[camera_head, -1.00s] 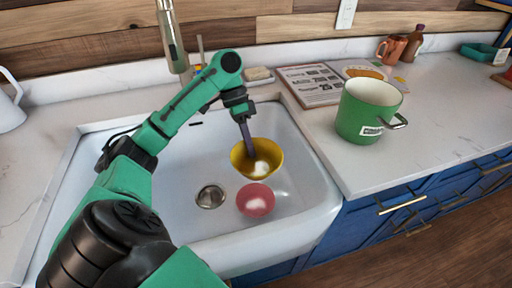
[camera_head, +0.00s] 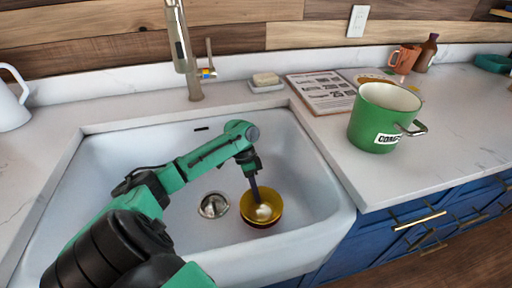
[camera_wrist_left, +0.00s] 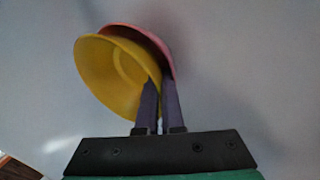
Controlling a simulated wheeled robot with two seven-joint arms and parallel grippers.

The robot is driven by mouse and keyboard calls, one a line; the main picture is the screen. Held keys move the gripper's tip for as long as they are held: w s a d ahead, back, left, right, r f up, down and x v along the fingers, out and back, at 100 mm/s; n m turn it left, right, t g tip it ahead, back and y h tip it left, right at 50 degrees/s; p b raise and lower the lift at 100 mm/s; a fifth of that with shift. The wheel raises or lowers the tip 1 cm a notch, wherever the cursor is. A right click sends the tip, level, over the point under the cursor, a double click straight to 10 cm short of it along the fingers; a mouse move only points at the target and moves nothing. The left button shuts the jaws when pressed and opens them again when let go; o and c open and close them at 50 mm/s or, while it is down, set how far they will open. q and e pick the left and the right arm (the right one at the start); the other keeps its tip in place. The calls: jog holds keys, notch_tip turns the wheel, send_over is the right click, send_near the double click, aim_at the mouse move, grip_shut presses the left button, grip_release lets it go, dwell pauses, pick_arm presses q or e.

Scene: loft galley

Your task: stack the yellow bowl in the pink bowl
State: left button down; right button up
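The yellow bowl (camera_head: 250,212) is over the pink bowl (camera_head: 262,226) in the sink, and only a thin dark red edge of the pink one shows below it. In the left wrist view the yellow bowl (camera_wrist_left: 100,72) lies in front of the pink bowl (camera_wrist_left: 148,38), whose rim shows behind it. I cannot tell whether the yellow bowl is fully seated. My left gripper (camera_head: 256,200) has its fingers on the yellow bowl's rim; in the left wrist view the fingers (camera_wrist_left: 159,88) straddle that wall. My right gripper is not in view.
The white sink (camera_head: 140,215) has a drain (camera_head: 213,205) left of the bowls. A faucet (camera_head: 186,50) stands behind it, beside a soap dish (camera_head: 266,86). A green pot (camera_head: 375,125) and a recipe board (camera_head: 320,92) are on the right counter.

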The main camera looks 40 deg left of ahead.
pick_arm(q)
jog(key=shift+f, duration=0.85)
jog(key=shift+s+d, duration=0.15)
jog(key=shift+s, duration=0.1)
jog(key=c, duration=1.1)
grip_release()
jog(key=shift+f, duration=0.1)
jog(key=shift+o, duration=0.2)
jog(key=v, duration=1.2)
jog(key=shift+w+a, duration=0.25)
jog(key=shift+w, duration=0.05)
